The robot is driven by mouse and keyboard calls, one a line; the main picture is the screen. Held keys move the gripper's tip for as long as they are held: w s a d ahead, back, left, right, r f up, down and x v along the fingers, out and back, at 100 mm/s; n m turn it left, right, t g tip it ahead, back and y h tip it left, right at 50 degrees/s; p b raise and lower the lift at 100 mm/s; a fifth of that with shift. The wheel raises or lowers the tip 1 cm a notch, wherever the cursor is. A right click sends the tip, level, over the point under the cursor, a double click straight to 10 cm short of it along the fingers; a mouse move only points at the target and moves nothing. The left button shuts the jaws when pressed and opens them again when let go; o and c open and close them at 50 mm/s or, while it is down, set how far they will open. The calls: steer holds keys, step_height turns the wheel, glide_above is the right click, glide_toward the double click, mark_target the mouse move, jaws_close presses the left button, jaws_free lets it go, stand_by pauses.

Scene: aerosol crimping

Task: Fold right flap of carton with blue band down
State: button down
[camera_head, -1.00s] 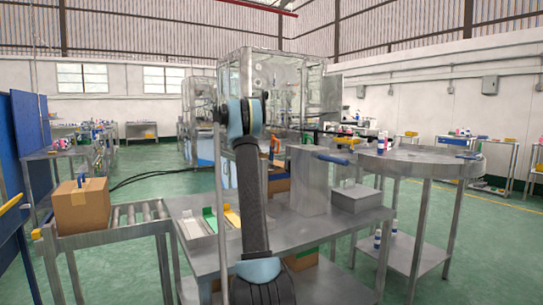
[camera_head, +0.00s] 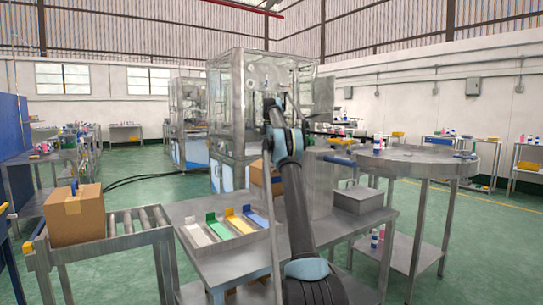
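A brown cardboard carton (camera_head: 77,222) sits at the left on the near end of a roller conveyor. A small blue upright piece shows at its top edge; I cannot tell if it is a band on the carton or something behind. Its flaps are too small to make out. A second brown carton (camera_head: 257,173) is partly hidden behind my arm, near the machine. My arm rises in the middle of the view. A thin dark part at its upper end, probably my gripper (camera_head: 345,135), points right, well away from the conveyor carton. Its fingers are too small to read.
The roller conveyor (camera_head: 128,237) meets a steel table (camera_head: 340,232). On it lies a tray with white, green, yellow and blue pieces (camera_head: 257,217). A grey metal box (camera_head: 359,199) stands at the right. A round steel table (camera_head: 420,161) stands beyond. Green floor is open behind the conveyor.

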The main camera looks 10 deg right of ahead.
steer(key=shift+w+d+f, duration=0.25)
steer(key=shift+d+f, duration=0.25)
steer(key=shift+d, duration=0.2)
steer(key=shift+w+d+f, duration=0.25)
steer(key=shift+d+f, duration=0.2)
steer(key=shift+d, duration=0.2)
steer(key=shift+w+d+f, duration=0.25)
steer(key=shift+d+f, duration=0.25)
steer(key=shift+f, duration=0.35)
steer(key=shift+w+d+f, duration=0.2)
steer(key=shift+d+f, duration=0.3)
steer(key=shift+f, duration=0.3)
steer(key=shift+r, duration=0.15)
steer(key=shift+r, duration=0.65)
steer(key=shift+f, duration=0.15)
